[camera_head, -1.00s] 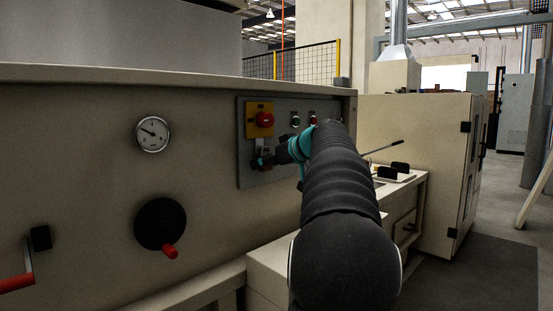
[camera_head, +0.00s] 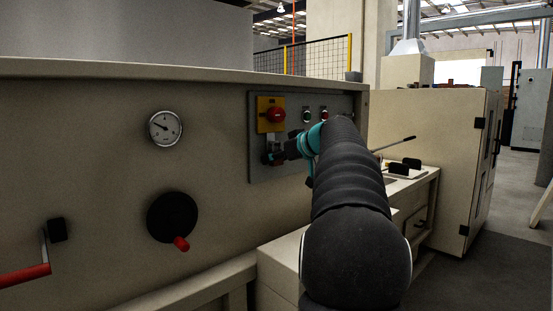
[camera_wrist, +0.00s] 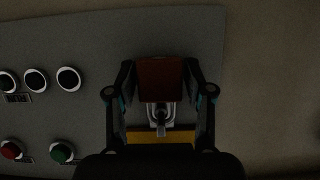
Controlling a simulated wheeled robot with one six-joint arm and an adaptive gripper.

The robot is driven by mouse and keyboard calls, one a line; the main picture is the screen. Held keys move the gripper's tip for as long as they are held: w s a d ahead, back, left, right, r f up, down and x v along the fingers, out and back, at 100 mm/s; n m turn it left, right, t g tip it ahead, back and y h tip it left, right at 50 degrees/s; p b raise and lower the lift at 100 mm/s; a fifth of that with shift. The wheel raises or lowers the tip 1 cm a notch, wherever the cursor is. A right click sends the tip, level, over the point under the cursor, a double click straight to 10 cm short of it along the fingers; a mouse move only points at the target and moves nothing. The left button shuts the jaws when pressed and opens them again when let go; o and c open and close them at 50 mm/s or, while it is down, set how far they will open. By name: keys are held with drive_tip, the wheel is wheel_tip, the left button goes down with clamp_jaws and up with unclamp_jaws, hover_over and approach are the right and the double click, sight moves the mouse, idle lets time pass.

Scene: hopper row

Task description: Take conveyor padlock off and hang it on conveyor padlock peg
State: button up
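The conveyor padlock (camera_wrist: 160,80) has a dark red body and a metal shackle, seen in the wrist view. My gripper (camera_wrist: 160,72) has one finger on each side of the body, and both seem to touch it. The shackle lies near the edge of a yellow plate (camera_wrist: 180,138); I cannot tell if it is still threaded through anything. In the head view my gripper (camera_head: 273,157) is just below the yellow switch box with a red knob (camera_head: 271,115), on the grey panel (camera_head: 258,172). The padlock is mostly hidden there. I cannot make out the padlock peg.
Green and red buttons (camera_wrist: 62,151) and several round white-rimmed fittings (camera_wrist: 68,78) sit on the panel beside the gripper. A gauge (camera_head: 165,128), a black handwheel (camera_head: 172,217) and a red-handled crank (camera_head: 28,273) are left on the machine wall. A cabinet (camera_head: 425,130) stands right.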

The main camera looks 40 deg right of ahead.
drive_tip(key=shift+o, duration=0.4)
drive_tip(key=a+v, duration=0.1)
drive_tip(key=v, duration=1.1)
drive_tip(key=shift+d, duration=0.45)
drive_tip(key=shift+a, duration=0.1)
